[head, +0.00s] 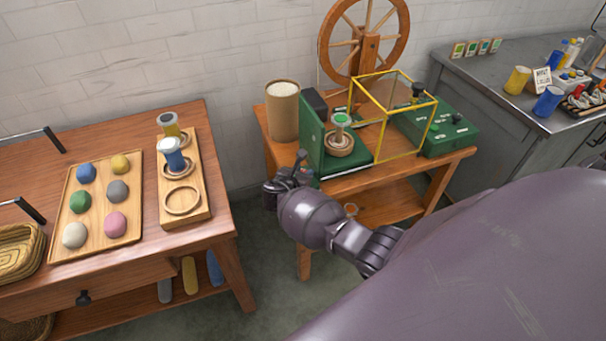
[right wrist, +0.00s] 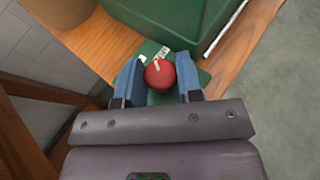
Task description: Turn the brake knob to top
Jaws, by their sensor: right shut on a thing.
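The brake knob (right wrist: 160,74) is a round red knob on a green plate (right wrist: 203,76) in the right wrist view. My left gripper is not in view.
A yellow-framed guard (head: 383,118) and a green control box (head: 447,132) stand on the stand (head: 400,168), with a spinning wheel (head: 365,50) behind. A tan cylinder (head: 283,112) is close left of the machine.

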